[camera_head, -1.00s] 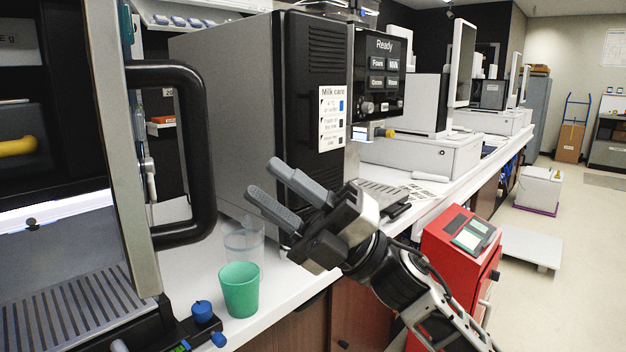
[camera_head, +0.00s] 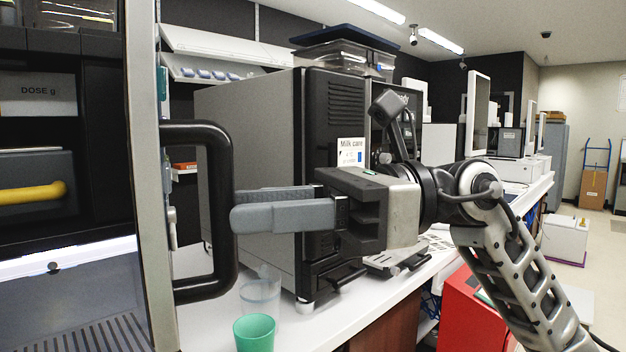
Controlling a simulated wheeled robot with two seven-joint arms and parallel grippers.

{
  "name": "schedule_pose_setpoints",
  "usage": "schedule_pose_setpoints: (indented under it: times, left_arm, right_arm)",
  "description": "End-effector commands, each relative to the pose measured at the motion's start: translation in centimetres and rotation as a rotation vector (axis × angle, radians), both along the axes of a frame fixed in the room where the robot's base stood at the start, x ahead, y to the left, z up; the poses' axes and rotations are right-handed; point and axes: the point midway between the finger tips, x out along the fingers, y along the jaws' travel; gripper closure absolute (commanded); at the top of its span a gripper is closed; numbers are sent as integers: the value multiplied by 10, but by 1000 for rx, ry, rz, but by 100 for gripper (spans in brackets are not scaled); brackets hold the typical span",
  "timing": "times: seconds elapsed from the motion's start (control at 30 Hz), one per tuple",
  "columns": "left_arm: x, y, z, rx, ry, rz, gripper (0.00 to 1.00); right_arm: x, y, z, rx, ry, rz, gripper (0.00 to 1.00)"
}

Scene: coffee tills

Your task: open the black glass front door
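The front door (camera_head: 148,180) stands at the left, with a grey edge frame and dark glass. It looks shut, but its far side is out of view. Its black D-shaped handle (camera_head: 226,255) sticks out to the right. My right gripper (camera_head: 234,207) points left, its fingertips at the handle's right edge, about mid-height. The two grey fingers lie one behind the other in this view and appear apart, with nothing seen between them. I cannot tell whether they touch the handle. My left gripper is not in view.
A green cup (camera_head: 255,334) and a clear cup (camera_head: 260,291) stand on the white counter (camera_head: 335,318) below the gripper. A grey and black machine (camera_head: 255,130) stands behind the fingers. A red cabinet (camera_head: 462,315) is at the lower right.

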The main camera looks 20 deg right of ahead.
Motion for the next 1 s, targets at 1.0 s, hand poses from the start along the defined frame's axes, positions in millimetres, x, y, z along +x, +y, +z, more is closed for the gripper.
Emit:
schedule_pose_setpoints:
  times: [1.0]
  left_arm:
    - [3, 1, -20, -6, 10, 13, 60]
  right_arm:
    - [24, -34, -4, -4, 6, -3, 100]
